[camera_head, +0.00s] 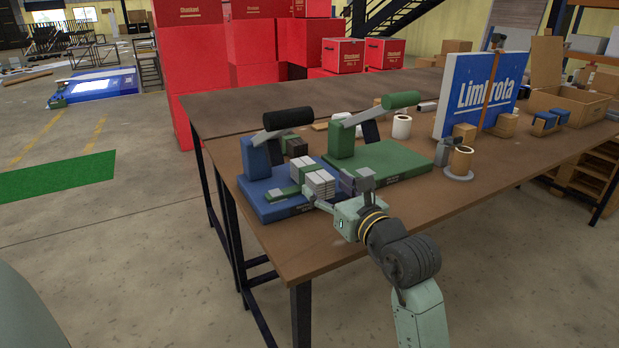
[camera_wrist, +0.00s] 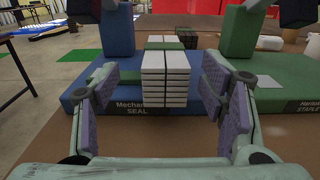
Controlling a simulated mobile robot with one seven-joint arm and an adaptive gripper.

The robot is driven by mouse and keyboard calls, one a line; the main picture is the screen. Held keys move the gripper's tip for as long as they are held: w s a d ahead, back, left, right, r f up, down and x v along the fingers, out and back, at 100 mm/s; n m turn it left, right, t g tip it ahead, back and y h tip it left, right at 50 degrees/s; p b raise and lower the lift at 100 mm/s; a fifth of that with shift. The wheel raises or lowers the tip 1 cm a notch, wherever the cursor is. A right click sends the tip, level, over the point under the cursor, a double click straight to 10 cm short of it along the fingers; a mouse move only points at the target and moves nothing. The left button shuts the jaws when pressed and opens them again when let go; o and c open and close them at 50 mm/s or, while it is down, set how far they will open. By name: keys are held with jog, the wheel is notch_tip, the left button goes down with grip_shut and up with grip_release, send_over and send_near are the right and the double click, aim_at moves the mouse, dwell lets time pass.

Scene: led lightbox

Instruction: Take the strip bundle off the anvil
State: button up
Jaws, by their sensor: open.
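The strip bundle (camera_head: 318,184), a stack of white strips, sits on the blue press (camera_head: 277,210) at the table's front left corner. In the wrist view the bundle (camera_wrist: 166,78) stands straight ahead on the blue base (camera_wrist: 122,119), labelled "Mechanical SEAL". A green band lies beside the stack. My gripper (camera_head: 331,191) is open, low at the front of the blue press. In the wrist view its two purple-padded fingers (camera_wrist: 163,95) stand wide apart, left and right of the bundle, with visible gaps. The anvil surface under the bundle is hidden.
A green press (camera_head: 400,158) with a raised lever stands just right of the blue one. Dark blocks (camera_head: 297,147) sit behind the bundle. A spool (camera_head: 460,163) and a blue-white "Limbrota" board (camera_head: 483,92) stand farther right. The table front (camera_head: 330,238) is bare.

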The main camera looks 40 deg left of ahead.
aim_at(312, 168)
jog(key=x, duration=0.3)
jog(key=shift+a+r+p, duration=0.1)
jog(key=shift+a+p, duration=0.1)
jog(key=shift+p, duration=0.15)
jog(key=p+x, duration=0.1)
jog(key=x, duration=0.1)
jog(key=p+x, duration=0.1)
jog(key=x, duration=0.1)
jog(key=shift+w, duration=0.3)
jog(key=shift+w+a, duration=0.25)
jog(key=shift+a, duration=0.25)
jog(key=shift+c, duration=0.4)
grip_shut()
